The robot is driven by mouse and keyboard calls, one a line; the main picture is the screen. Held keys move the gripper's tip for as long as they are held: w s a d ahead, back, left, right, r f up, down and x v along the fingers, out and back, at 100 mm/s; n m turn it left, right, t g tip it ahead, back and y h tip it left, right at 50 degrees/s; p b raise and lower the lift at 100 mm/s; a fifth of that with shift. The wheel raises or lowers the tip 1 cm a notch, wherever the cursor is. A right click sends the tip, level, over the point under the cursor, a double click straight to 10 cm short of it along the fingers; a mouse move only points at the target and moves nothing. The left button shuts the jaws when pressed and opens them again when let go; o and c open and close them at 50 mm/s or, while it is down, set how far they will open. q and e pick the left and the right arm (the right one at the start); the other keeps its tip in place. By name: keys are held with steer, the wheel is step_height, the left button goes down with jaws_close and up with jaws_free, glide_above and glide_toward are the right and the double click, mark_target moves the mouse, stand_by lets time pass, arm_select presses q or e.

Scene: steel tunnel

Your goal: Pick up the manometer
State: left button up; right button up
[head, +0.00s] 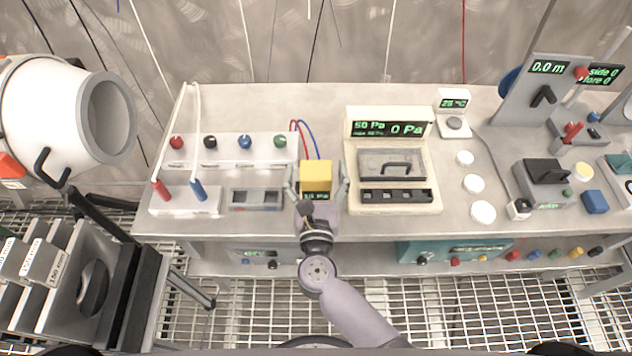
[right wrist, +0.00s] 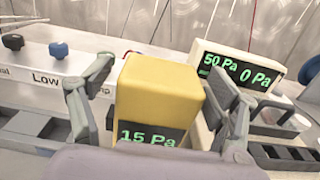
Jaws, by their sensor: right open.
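The manometer (head: 316,177) is a yellow box with a dark display with green digits, standing on the bench left of the centre. In the right wrist view the manometer (right wrist: 158,90) fills the middle and its display reads 15 Pa. My right gripper (head: 317,173) is open, with one finger on each side of the manometer. In the right wrist view a gap shows beside the right finger; contact at the left finger is hard to judge. A red and a blue hose run up behind the manometer. My left gripper is not in view.
Right of the manometer is a cream device (head: 394,206) reading 50 Pa and 0 Pa. On the left is a white panel (head: 215,153) with coloured knobs, with a low box (head: 256,198) in front. A white drum (head: 50,110) is at far left.

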steer(key=c, duration=1.4)
